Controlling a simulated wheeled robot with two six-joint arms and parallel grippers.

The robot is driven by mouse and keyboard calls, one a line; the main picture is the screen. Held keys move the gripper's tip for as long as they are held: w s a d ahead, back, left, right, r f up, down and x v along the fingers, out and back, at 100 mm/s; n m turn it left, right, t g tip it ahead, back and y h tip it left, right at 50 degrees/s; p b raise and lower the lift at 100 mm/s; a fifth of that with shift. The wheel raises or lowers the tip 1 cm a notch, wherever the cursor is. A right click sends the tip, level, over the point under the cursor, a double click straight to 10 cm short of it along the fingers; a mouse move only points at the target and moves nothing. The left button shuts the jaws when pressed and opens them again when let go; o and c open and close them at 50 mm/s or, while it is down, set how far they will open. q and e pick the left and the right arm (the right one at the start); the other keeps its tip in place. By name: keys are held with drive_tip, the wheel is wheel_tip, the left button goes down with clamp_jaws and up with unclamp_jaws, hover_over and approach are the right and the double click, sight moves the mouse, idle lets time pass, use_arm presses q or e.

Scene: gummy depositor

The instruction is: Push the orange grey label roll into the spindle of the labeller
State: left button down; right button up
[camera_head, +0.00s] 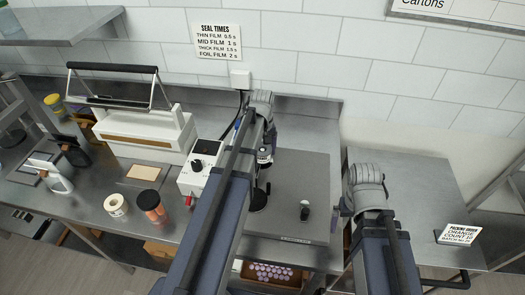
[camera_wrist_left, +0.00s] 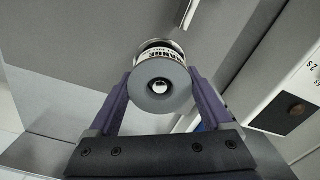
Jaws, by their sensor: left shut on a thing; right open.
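The label roll (camera_wrist_left: 161,82) shows in the left wrist view, with a grey round end face and a printed band reading partly "ORANGE". My left gripper (camera_wrist_left: 160,92) is shut on it, with one purple finger on each side. A bright round metal thing shows in the roll's centre hole; I cannot tell if it is the spindle. In the head view my left gripper (camera_head: 264,152) is beside a white box with a dial (camera_head: 199,167), and my arm hides much around it. My right gripper (camera_head: 343,210) is open, partly hidden, over the bench's right side.
A white sealer (camera_head: 145,133) stands at the back left. A white roll (camera_head: 115,205) and an orange jar (camera_head: 151,206) stand in front of it. A small black-and-white object (camera_head: 305,210) is on the grey plate (camera_head: 300,175). A sign (camera_head: 458,235) stands at right.

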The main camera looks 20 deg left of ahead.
use_arm(q)
drive_tip(key=shift+f+b, duration=0.85)
drive_tip(key=shift+f, duration=0.2)
use_arm(e)
drive_tip(key=shift+f, duration=1)
use_arm(q)
drive_tip(key=shift+r, duration=0.1)
unclamp_jaws()
use_arm(e)
drive_tip(key=shift+r, duration=0.1)
use_arm(q)
wheel_tip(320, 180, up, 8)
drive_tip(key=p, duration=0.8)
use_arm(e)
wheel_tip(320, 180, up, 8)
use_arm(q)
drive_tip(key=shift+f, duration=0.3)
use_arm(e)
drive_tip(key=shift+f, duration=0.35)
